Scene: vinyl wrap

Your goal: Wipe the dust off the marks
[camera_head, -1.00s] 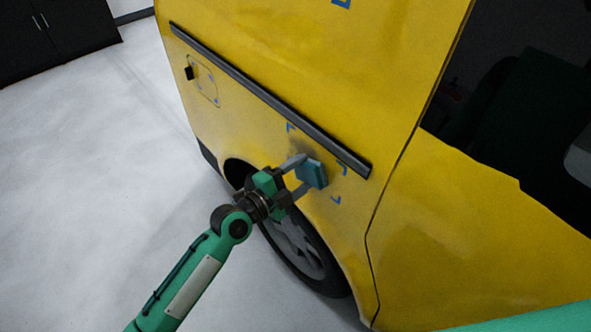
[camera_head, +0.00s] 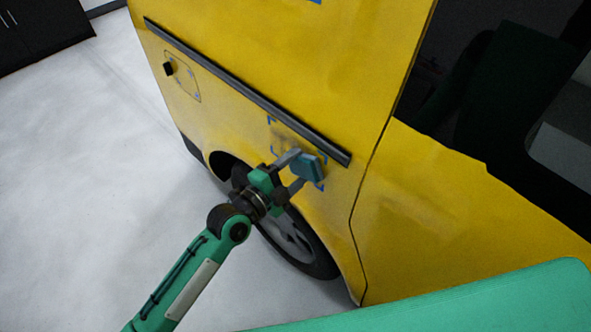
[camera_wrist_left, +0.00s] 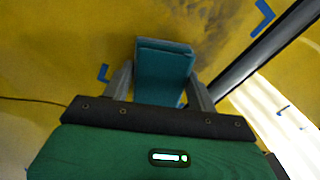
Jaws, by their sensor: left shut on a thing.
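My left gripper (camera_head: 301,168) is shut on a blue-teal block (camera_head: 309,167), like a sponge. It holds the block at the yellow van's side panel, by the lower right of the marked area; I cannot tell whether it touches. Blue corner marks (camera_head: 270,121) frame a dark dusty smudge (camera_head: 287,137) on the panel. The block partly hides the marks on the right. In the left wrist view the block (camera_wrist_left: 164,72) sits between both fingers, with the dust (camera_wrist_left: 220,28) above and to its right and a blue mark (camera_wrist_left: 103,72) to its left. My right gripper is not in view.
A black trim strip (camera_head: 240,88) runs along the van just above the marked area. The wheel (camera_head: 290,238) is below the gripper. The pale floor (camera_head: 80,190) at left is clear; a dark cabinet (camera_head: 38,30) stands at the back left.

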